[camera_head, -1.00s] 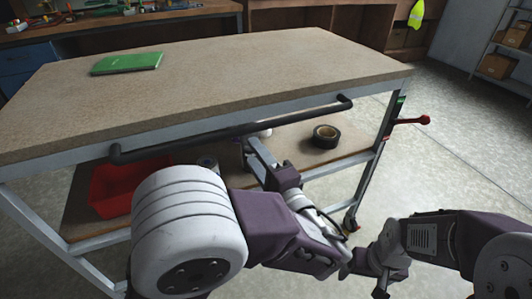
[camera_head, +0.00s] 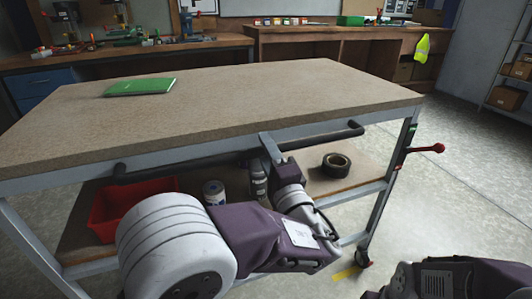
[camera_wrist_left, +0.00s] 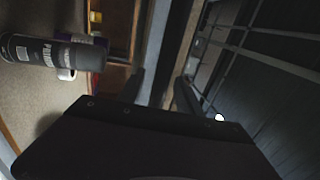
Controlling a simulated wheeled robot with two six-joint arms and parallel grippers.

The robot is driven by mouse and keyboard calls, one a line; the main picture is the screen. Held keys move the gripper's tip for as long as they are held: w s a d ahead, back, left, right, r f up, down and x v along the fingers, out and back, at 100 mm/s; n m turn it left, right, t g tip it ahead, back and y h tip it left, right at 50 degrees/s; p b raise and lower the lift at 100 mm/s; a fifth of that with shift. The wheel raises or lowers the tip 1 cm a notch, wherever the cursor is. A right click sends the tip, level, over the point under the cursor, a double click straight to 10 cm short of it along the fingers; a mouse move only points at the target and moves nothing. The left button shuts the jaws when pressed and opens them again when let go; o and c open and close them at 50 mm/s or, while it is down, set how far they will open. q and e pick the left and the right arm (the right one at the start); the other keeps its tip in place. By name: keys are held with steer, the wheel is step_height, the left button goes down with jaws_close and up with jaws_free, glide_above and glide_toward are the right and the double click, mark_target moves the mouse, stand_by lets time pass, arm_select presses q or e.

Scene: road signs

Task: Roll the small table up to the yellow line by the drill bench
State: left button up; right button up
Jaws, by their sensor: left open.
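The small table (camera_head: 230,105) has a tan top, a grey frame and a lower shelf, and fills the middle of the head view. Its black push handle (camera_head: 190,160) runs along the near side. My left gripper (camera_head: 272,147) is open at the handle, its fingers reaching up around the bar's height. Whether the bar lies between them is unclear. In the left wrist view the open fingers (camera_wrist_left: 160,88) point at the table's frame. A short piece of yellow line (camera_head: 346,273) shows on the floor near a caster (camera_head: 362,256). My right gripper is out of view.
A green book (camera_head: 140,87) lies on top. The lower shelf holds a red bin (camera_head: 105,215), black tape (camera_head: 336,165) and a dark can (camera_wrist_left: 45,52). A red-knobbed lever (camera_head: 438,148) sticks out at right. Benches (camera_head: 150,53) stand behind; floor at right is clear.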

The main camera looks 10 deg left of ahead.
arm_select(q)
jaws_close()
steer(key=shift+f, duration=0.1)
stand_by(1.2)
